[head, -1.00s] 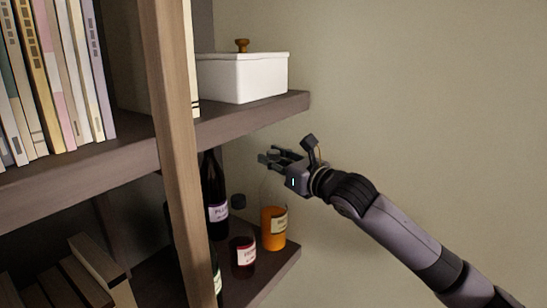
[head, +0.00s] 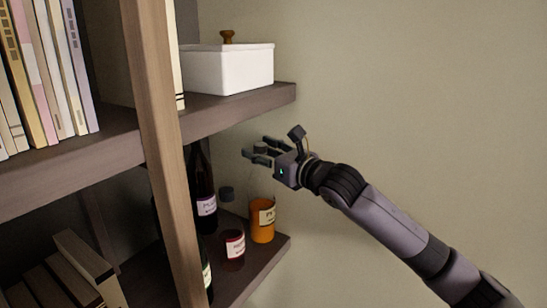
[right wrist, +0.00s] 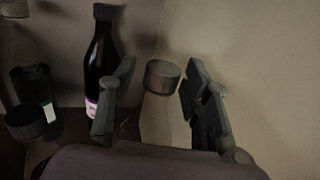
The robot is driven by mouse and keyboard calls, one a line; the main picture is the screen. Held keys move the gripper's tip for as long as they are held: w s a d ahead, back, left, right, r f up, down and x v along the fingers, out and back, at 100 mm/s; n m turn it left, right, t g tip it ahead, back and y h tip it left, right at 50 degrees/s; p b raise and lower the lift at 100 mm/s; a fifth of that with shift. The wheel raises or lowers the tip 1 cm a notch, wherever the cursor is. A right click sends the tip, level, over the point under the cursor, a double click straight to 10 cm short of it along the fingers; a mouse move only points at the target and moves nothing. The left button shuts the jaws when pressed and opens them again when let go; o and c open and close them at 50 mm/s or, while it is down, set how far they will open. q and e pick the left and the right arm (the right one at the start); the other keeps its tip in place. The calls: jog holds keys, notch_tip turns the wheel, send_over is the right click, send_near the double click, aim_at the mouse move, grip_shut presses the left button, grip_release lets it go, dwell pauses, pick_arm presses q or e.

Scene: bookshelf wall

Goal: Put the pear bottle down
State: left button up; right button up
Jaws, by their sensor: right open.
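The orange bottle (head: 262,222), with a pale label that seems to start with P, stands upright on the lower shelf near its right end. Its clear upper part rises to a dark cap, which shows in the right wrist view (right wrist: 163,77). My right gripper (head: 256,149) is open at the top of this bottle. In the right wrist view its two fingers stand on either side of the cap, with a gap visible on each side. The bottle's lower body is hidden in that view. My left gripper is not in view.
A dark wine bottle (head: 204,190) and a small red bottle (head: 232,240) stand left of the orange one on the lower shelf (head: 262,262). The upper shelf (head: 235,112) is close above, holding a white box (head: 230,70). Room is free to the right.

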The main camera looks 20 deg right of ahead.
jog(key=b+v, duration=0.3)
jog(key=v, duration=0.8)
jog(key=shift+s+d+b, duration=0.15)
jog(key=shift+s+b, duration=0.2)
jog(key=shift+s, duration=0.05)
